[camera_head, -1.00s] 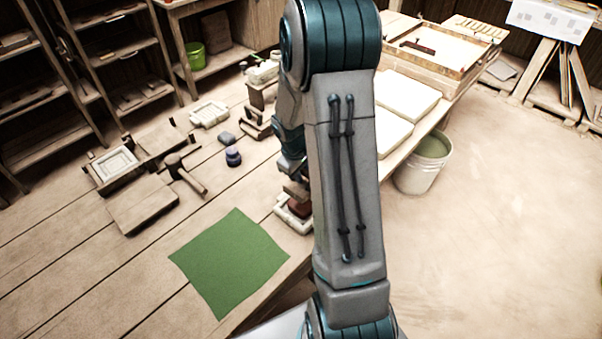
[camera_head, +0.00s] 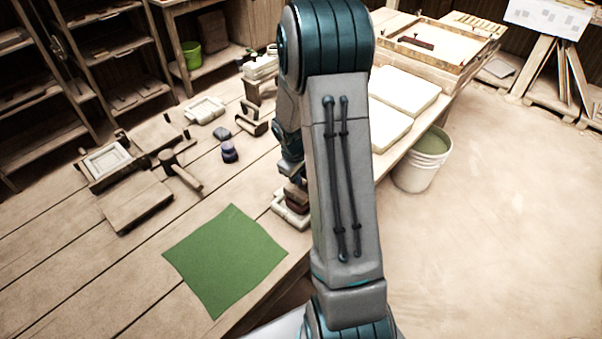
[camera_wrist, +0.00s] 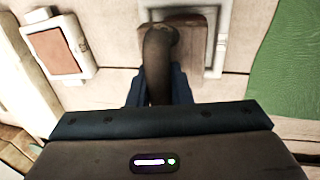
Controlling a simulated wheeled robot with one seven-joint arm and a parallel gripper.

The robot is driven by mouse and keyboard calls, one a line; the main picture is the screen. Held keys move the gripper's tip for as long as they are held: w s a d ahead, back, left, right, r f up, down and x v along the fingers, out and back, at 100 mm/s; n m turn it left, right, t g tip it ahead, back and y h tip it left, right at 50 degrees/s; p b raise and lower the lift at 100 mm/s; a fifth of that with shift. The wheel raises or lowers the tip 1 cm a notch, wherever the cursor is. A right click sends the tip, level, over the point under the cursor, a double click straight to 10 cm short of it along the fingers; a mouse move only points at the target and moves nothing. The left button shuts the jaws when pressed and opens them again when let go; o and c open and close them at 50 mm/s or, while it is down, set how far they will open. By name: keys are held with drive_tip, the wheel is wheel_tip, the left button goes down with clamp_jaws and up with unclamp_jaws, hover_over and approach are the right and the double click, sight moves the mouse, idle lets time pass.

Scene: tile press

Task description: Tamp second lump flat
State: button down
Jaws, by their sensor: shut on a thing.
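My gripper (camera_wrist: 157,88) is shut on the dark upright handle (camera_wrist: 158,62) of a tamper. The tamper's brown block (camera_wrist: 188,24) lies over or inside a white mould frame (camera_wrist: 222,40) at the top of the wrist view. Whether it touches clay underneath is hidden. A second white mould (camera_wrist: 82,32) with flat reddish-brown clay (camera_wrist: 56,50) inside lies to the left in the wrist view. In the head view my arm hides most of the gripper. Part of a white mould (camera_head: 280,207) shows below it at the table's edge.
A green cloth (camera_head: 225,262) lies beside the moulds. A mallet (camera_head: 183,172), a wooden board (camera_head: 135,205), a dark blue jar (camera_head: 229,152) and a white frame (camera_head: 205,110) stand further back. A bucket (camera_head: 420,165) stands on the floor at right.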

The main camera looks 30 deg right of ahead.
drive_tip(key=shift+a+b+x, duration=0.2)
drive_tip(key=shift+b+x, duration=0.35)
drive_tip(key=shift+x, duration=0.65)
drive_tip(key=p+v, duration=0.1)
drive_tip(key=v, duration=0.1)
drive_tip(key=d+p+v, duration=0.1)
drive_tip(key=p+v, duration=0.3)
drive_tip(key=shift+w+r, duration=0.1)
drive_tip(key=shift+r, duration=0.45)
drive_tip(key=shift+f, duration=0.15)
drive_tip(key=shift+a+f+b, duration=0.35)
drive_tip(key=shift+b, duration=0.15)
drive_tip(key=shift+s+a+f, duration=0.1)
drive_tip(key=shift+s+a, duration=0.25)
drive_tip(key=shift+a, duration=0.15)
drive_tip(key=shift+d, duration=0.1)
